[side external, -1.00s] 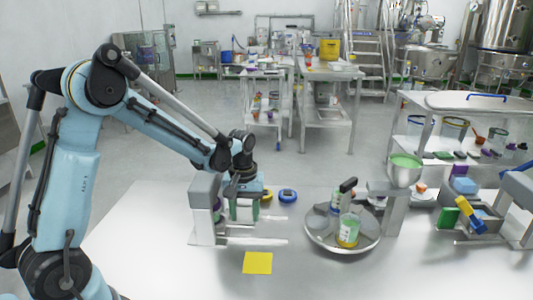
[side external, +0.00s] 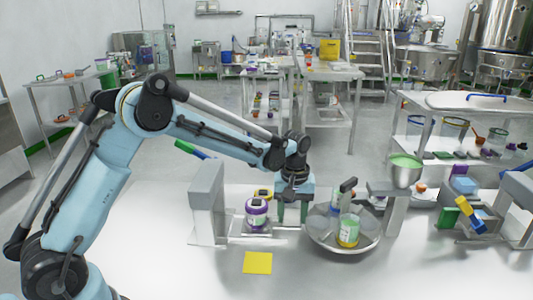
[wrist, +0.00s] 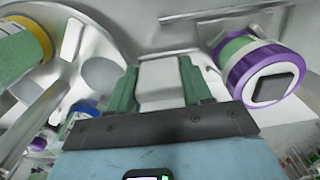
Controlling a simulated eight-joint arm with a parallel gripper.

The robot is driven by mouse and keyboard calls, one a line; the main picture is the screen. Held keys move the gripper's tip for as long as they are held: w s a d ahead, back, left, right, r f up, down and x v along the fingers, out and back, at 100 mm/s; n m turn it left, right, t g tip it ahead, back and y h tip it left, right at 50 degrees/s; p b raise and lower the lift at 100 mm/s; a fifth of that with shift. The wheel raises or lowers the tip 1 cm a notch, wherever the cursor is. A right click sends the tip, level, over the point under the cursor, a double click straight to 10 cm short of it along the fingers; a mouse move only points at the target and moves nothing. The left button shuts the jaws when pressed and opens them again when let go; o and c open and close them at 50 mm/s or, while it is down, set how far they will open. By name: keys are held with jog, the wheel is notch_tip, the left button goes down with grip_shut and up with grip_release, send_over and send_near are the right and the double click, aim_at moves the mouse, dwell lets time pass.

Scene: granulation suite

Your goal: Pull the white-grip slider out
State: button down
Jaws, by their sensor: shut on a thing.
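My gripper (side external: 292,212) is at the right end of the slider, beside the round metal turntable (side external: 345,244). In the wrist view its green fingers (wrist: 158,92) are shut on the white grip (wrist: 161,76), one on each side. The fingers mostly hide the grip in the side view. The slider's flat metal plate (side external: 262,233) reaches right from the grey upright housing (side external: 207,200). A purple-lidded jar (side external: 257,213) stands upright on the plate between housing and gripper. The jar also shows at the right of the wrist view (wrist: 262,72).
A stand with a bowl (side external: 405,170) is farther right. A yellow-topped item (side external: 263,194) is behind the slider. A yellow square (side external: 257,263) lies in front, with clear table around it.

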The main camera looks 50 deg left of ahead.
jog(key=c, duration=0.7)
grip_release()
jog(key=shift+w+d, duration=0.25)
jog(key=shift+d, duration=0.05)
jog(key=shift+o, duration=1.1)
jog(key=shift+a, duration=0.1)
jog(key=shift+s, duration=0.1)
jog(key=shift+r, duration=0.15)
jog(key=shift+r, duration=3.9)
